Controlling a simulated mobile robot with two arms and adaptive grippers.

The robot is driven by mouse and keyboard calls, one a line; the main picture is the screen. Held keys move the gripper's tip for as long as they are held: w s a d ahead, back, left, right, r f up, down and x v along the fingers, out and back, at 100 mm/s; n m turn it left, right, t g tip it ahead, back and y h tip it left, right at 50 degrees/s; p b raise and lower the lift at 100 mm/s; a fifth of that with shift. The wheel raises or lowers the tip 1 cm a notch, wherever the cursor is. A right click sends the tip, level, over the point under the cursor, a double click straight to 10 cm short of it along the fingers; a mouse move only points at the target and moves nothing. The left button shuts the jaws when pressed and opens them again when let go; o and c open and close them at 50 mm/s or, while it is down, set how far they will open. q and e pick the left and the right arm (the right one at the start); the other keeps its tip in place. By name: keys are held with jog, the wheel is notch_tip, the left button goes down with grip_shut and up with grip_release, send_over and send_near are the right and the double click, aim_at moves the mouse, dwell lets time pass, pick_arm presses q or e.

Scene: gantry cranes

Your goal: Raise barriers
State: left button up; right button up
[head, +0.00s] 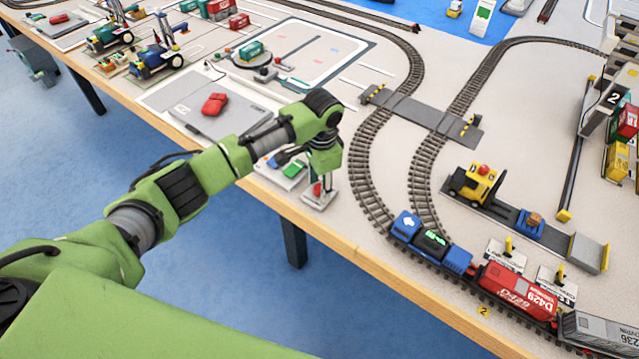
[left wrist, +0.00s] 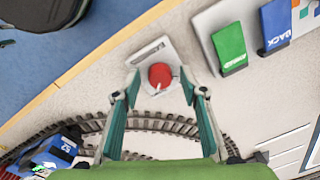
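A red button on a small pale box (head: 318,196) stands near the table's front edge. In the left wrist view, the red button (left wrist: 160,76) shows between the fingertips of my left gripper (left wrist: 160,85), which is open. In the head view my left gripper (head: 322,178) points down just over the box; I cannot tell whether it touches the button. A grey level crossing (head: 422,112) spans two tracks, with yellow-and-black striped barrier parts (head: 470,126) at its ends. They are too small to tell whether raised or lowered. My right gripper is not in view.
A green card (left wrist: 230,47) and a blue card (left wrist: 275,22) lie on a pale panel beside the button box. A train with a blue engine (head: 405,225) and red container (head: 518,290) stands on the front track. A yellow vehicle (head: 473,185) is at right.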

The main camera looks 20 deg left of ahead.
pick_arm(q)
jog(key=c, duration=1.1)
